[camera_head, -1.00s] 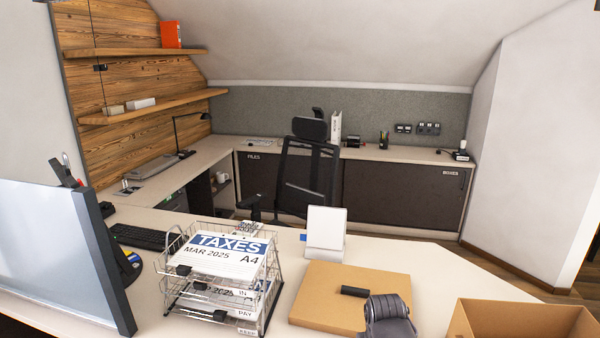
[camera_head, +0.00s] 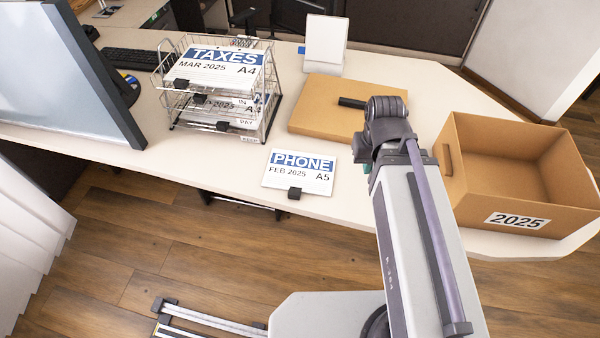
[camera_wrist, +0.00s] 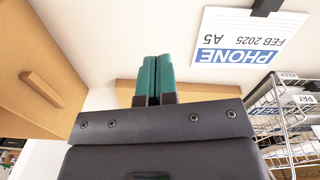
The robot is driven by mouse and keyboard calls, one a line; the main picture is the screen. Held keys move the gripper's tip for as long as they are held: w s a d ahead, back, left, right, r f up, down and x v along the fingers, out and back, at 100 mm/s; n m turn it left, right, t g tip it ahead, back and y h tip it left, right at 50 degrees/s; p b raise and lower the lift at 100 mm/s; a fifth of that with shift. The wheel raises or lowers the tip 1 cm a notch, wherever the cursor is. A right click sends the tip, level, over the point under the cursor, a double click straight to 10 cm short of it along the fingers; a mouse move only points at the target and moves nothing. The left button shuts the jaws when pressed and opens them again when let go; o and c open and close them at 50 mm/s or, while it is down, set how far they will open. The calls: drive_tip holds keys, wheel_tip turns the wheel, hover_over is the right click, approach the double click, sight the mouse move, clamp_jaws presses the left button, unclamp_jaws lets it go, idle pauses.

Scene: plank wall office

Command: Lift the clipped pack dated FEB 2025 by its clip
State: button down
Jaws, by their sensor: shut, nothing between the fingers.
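The clipped pack marked PHONE, FEB 2025, A5 (camera_head: 299,173) lies flat on the desk near its front edge, in front of the wire tray. Its black clip (camera_head: 294,193) sits on the pack's front edge, toward the floor. In the wrist view the pack (camera_wrist: 247,42) is at upper right, upside down, with its clip (camera_wrist: 265,6) cut by the top edge. My gripper (camera_wrist: 152,62) shows there as two teal fingers, shut and empty, to the left of the pack and apart from it. In the head view the fingers are mostly hidden by my arm.
A wire tray (camera_head: 265,128) holds packs, with TAXES MAR 2025 A4 (camera_head: 214,70) on top. An open carton marked 2025 (camera_head: 517,221) stands right of my arm. A flat cardboard box (camera_head: 322,107) lies behind. A monitor (camera_head: 62,80) is at left. Desk around the pack is clear.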

drive_tip(key=c, duration=0.6)
unclamp_jaws()
drive_tip(key=b, duration=0.5)
approach(294, 193)
drive_tip(key=m, duration=0.2)
drive_tip(key=f+b, duration=0.5)
drive_tip(key=shift+w, duration=0.2)
drive_tip(key=f+b, duration=0.5)
drive_tip(key=shift+s+f, duration=0.15)
drive_tip(key=shift+s, duration=0.05)
drive_tip(key=shift+r, duration=0.2)
drive_tip(key=shift+c, duration=0.2)
clamp_jaws()
